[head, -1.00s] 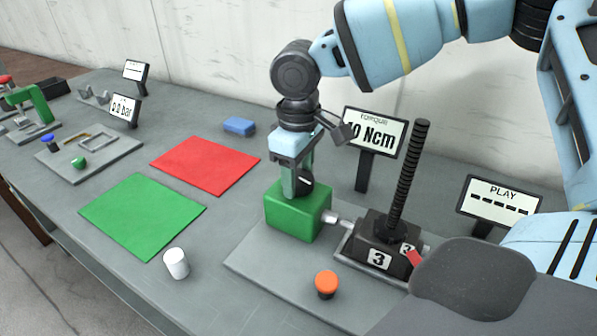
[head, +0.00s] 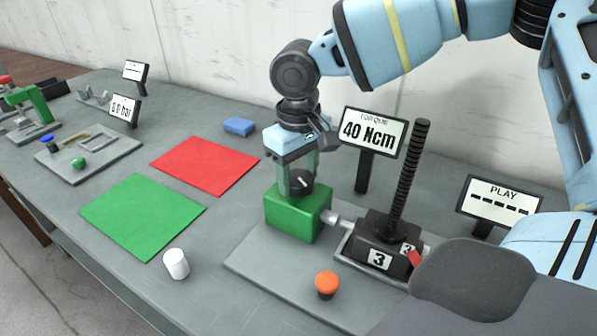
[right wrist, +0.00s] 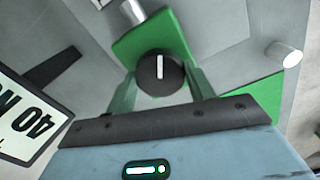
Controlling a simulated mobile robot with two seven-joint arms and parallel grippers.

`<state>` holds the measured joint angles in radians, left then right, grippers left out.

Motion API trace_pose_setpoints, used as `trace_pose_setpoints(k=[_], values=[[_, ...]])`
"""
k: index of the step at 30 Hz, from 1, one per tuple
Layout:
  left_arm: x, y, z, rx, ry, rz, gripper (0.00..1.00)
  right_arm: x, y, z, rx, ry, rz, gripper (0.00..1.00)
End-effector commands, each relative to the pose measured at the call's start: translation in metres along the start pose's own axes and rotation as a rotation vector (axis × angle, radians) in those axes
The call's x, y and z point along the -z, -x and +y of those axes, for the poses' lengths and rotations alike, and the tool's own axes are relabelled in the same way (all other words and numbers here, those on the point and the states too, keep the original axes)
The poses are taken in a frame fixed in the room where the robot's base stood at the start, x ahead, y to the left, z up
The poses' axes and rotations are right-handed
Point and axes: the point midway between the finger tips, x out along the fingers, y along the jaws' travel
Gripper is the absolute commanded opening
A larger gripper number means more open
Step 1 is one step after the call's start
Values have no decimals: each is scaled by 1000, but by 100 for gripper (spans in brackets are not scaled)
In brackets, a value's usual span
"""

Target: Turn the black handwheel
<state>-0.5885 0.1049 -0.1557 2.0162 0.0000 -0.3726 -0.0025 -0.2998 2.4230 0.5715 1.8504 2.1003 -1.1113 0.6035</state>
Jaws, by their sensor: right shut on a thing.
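The black handwheel (head: 303,183) sits on a green box (head: 290,213) and shows a pale line on its face. In the right wrist view the handwheel (right wrist: 160,76) is round, with the white line pointing nearly straight up the picture. My right gripper (head: 297,180) comes down from above, with its green fingers on either side of the wheel and shut on it. The fingers hide part of the wheel in the head view. My left gripper is not in view.
A display (head: 373,135) behind reads 40 Ncm. A black jack block (head: 385,243) with a threaded rod (head: 411,170) stands right of the box, joined by a shaft. An orange-topped knob (head: 326,284) and a white cylinder (head: 176,263) stand in front. A PLAY sign (head: 497,201) stands right.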

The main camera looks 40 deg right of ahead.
Motion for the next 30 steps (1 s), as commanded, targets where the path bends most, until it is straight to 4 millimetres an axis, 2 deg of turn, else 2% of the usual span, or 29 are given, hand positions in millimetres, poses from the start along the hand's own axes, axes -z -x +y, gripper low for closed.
trace_pose_setpoints(k=[3,4,8,19,30], values=[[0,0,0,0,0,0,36,1,1,0,-2,1,3,30],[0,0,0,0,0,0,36,1,1,0,-2,1,3,57],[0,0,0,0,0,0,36,1,1,0,-1,1,2,74],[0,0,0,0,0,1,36,1,5,0,0,2,3,75],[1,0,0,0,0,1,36,1,60,0,-1,1,6,75]])
